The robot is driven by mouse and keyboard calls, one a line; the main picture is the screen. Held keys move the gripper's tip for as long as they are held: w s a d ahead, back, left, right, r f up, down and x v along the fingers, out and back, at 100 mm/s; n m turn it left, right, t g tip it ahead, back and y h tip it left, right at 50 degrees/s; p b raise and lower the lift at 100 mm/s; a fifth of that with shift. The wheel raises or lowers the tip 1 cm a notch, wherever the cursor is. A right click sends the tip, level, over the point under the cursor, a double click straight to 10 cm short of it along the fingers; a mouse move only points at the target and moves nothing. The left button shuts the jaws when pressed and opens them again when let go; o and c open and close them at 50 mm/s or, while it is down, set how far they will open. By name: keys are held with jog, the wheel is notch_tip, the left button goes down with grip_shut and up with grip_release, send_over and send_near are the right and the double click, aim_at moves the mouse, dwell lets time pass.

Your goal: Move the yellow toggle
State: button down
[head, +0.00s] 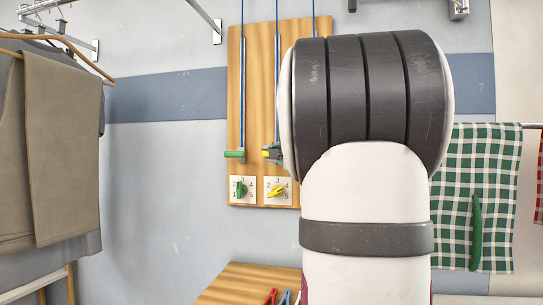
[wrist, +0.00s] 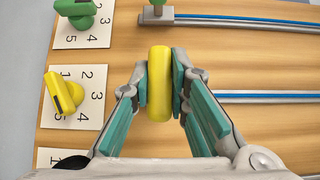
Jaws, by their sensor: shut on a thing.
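The yellow toggle (wrist: 160,83) is a rounded upright bar in line with a metal rail on the wooden board. My gripper (wrist: 160,85) is shut on it, with a teal finger pad against each side. In the head view the toggle (head: 266,153) shows only in part at the lower end of its rail, beside the dials. My gripper there (head: 272,152) is mostly hidden by my arm. A yellow knob (wrist: 65,93) on a numbered white plate is in line with the toggle; it also shows in the head view (head: 276,190).
A green toggle (head: 235,154) sits on the neighbouring rail to the left, above a green knob (head: 241,188). Blue cords run up the wooden board (head: 236,60). Trousers (head: 62,150) hang at the left, and a checked cloth (head: 490,180) hangs at the right.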

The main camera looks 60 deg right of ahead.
jog(key=shift+d+f+b, duration=0.1)
jog(key=shift+f+b, duration=0.25)
jog(key=shift+f, duration=0.35)
jog(key=c, duration=1.5)
grip_release()
jog(key=shift+r, duration=0.2)
jog(key=shift+s+r, duration=0.1)
jog(key=shift+s, duration=0.2)
jog(key=v, duration=1.1)
jog(key=shift+s+a, duration=0.2)
jog(key=shift+s, duration=0.05)
